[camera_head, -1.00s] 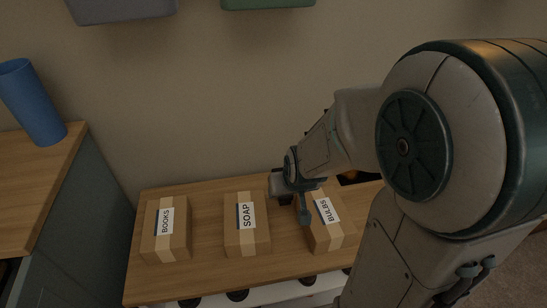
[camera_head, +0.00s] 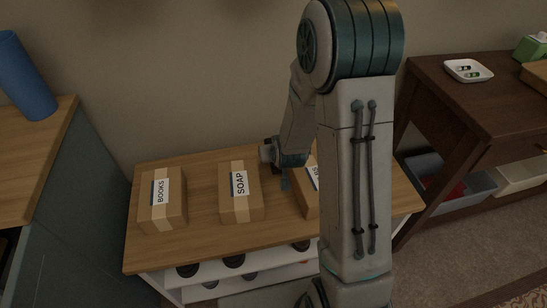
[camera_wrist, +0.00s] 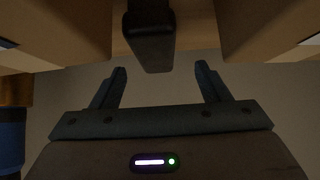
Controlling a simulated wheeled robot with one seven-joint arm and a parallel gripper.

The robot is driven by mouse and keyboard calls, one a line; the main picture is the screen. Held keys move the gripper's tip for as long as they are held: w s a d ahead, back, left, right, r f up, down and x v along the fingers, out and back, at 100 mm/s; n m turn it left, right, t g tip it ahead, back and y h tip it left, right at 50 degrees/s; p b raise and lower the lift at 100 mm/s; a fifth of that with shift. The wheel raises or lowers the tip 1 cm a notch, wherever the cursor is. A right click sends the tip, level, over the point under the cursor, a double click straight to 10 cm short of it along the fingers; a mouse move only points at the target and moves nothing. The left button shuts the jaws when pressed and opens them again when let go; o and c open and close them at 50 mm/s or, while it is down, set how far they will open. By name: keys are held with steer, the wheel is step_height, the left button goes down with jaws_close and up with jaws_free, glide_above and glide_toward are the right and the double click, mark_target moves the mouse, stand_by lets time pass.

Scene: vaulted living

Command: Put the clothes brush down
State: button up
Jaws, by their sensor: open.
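A dark, long block, probably the clothes brush (camera_wrist: 150,38), shows at the top middle of the wrist view. Its near end lies about level with my fingertips, with a gap on both sides. It appears to rest on the wooden top between two cardboard boxes. My gripper (camera_wrist: 161,80) is open, and neither finger touches the dark block. In the head view my gripper (camera_head: 286,178) is low over the wooden shelf unit (camera_head: 200,244), between the SOAP box (camera_head: 240,208) and the BULBS box (camera_head: 304,200). My arm partly hides the BULBS box, and I cannot make out the brush there.
The BOOKS box (camera_head: 162,215) stands at the left of the unit. A blue cylinder (camera_head: 24,80) stands on the counter (camera_head: 38,150) at far left. A dark wooden table (camera_head: 430,100) with a small white tray (camera_head: 468,71) is at right. Bare wood shows in front of the boxes.

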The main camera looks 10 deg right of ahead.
steer(key=shift+d+b+x, duration=0.15)
steer(key=shift+b+x, duration=0.35)
steer(key=shift+x, duration=1.25)
steer(key=shift+d+b+x, duration=0.1)
steer(key=shift+b+x, duration=0.35)
steer(key=shift+x, duration=1.25)
steer(key=shift+s+f, duration=0.1)
steer(key=shift+s, duration=0.05)
steer(key=c, duration=1.2)
